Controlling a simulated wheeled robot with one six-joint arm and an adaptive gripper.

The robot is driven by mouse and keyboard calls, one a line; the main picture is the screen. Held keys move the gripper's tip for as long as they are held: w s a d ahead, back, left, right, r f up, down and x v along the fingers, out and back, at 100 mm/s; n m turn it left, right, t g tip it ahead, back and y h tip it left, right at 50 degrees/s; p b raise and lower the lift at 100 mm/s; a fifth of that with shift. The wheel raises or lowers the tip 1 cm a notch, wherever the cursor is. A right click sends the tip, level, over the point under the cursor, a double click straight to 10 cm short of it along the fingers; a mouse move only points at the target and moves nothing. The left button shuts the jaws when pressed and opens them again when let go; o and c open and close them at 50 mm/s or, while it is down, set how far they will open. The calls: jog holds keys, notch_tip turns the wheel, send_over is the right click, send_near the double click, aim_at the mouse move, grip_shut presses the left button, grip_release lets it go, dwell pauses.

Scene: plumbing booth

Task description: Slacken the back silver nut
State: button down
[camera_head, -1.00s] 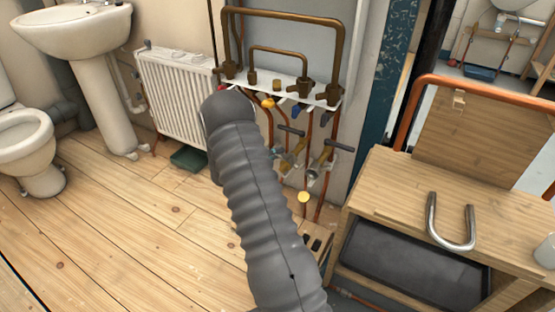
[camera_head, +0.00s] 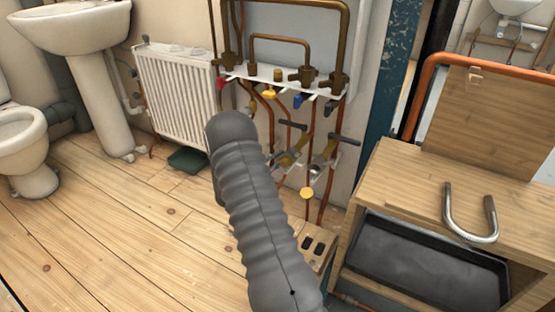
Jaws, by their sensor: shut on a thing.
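The pipework stands on the back wall, with a white rail (camera_head: 262,73) carrying brass fittings and coloured handles. Below it are two brass-and-silver valves with dark lever handles, a right one (camera_head: 322,166) and a left one (camera_head: 283,160). Silver parts show on these valves, but they are too small to tell which is the back silver nut. My arm, in a grey ribbed sleeve, rises from the bottom centre and ends in front of the pipework's lower left. My gripper is hidden behind the arm, so its jaws and anything in them cannot be seen.
A wooden cabinet (camera_head: 400,195) with a dark tray (camera_head: 425,262) and a silver U-shaped pipe (camera_head: 470,222) stands at the right. A white radiator (camera_head: 175,95), a basin (camera_head: 75,25) and a toilet (camera_head: 25,140) are at the left. The wooden floor (camera_head: 120,230) at left is mostly clear.

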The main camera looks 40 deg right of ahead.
jog(key=shift+s+d+f+n, duration=0.1)
jog(key=shift+s+f+n, duration=0.1)
jog(key=shift+n, duration=0.4)
jog(key=c, duration=1.1)
grip_release()
jog(key=shift+c, duration=0.2)
jog(key=a+f, duration=0.2)
jog(key=a, duration=0.9)
jog(key=shift+s+a+f, duration=0.35)
jog(key=shift+a+f, duration=0.05)
jog(key=shift+n, duration=0.3)
